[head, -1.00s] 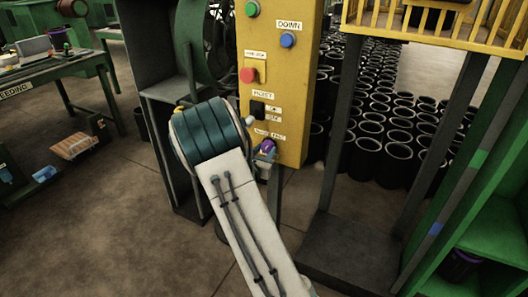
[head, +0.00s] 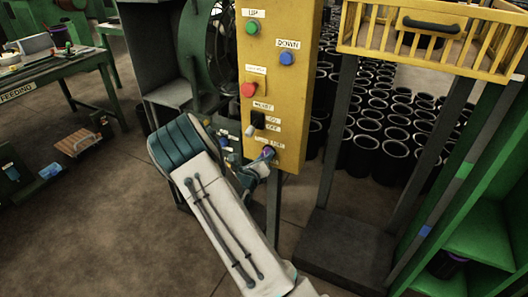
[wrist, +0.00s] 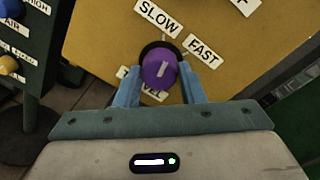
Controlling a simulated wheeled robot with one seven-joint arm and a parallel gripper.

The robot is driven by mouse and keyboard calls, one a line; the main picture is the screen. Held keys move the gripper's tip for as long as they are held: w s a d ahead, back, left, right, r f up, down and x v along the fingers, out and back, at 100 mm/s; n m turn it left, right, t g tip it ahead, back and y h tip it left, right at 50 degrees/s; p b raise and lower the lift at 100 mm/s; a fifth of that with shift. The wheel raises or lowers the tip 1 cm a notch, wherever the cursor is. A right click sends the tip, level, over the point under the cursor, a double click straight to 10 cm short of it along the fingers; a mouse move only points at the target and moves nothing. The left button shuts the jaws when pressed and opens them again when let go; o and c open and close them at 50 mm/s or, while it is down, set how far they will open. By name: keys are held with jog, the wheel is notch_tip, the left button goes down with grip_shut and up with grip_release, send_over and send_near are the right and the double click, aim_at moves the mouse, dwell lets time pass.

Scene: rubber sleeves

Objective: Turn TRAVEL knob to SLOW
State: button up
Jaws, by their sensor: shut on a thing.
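The purple TRAVEL knob (wrist: 158,70) sits on the yellow panel (wrist: 98,40) in the wrist view. Its short white mark points up and slightly right, between the SLOW label (wrist: 158,19) and the FAST label (wrist: 203,53). My gripper (wrist: 160,82) is shut on the knob, one blue finger on each side. A label below the knob is mostly hidden by the knob and fingers. In the head view the knob (head: 268,152) is small, low on the panel, with my gripper at it.
Above the knob are a black switch (head: 258,120), a red button (head: 248,90), a green button (head: 252,27) and a blue button (head: 287,59). Black sleeves (head: 372,150) stand behind on the right. A yellow railed cage (head: 350,40) is at upper right.

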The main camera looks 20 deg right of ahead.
jog(key=shift+r+n+p, duration=0.1)
jog(key=shift+n+p, duration=1.3)
jog(key=shift+n, duration=0.1)
jog(key=o, duration=1)
jog(key=v, duration=1.4)
jog(key=shift+b, duration=0.3)
jog(key=shift+w, duration=0.15)
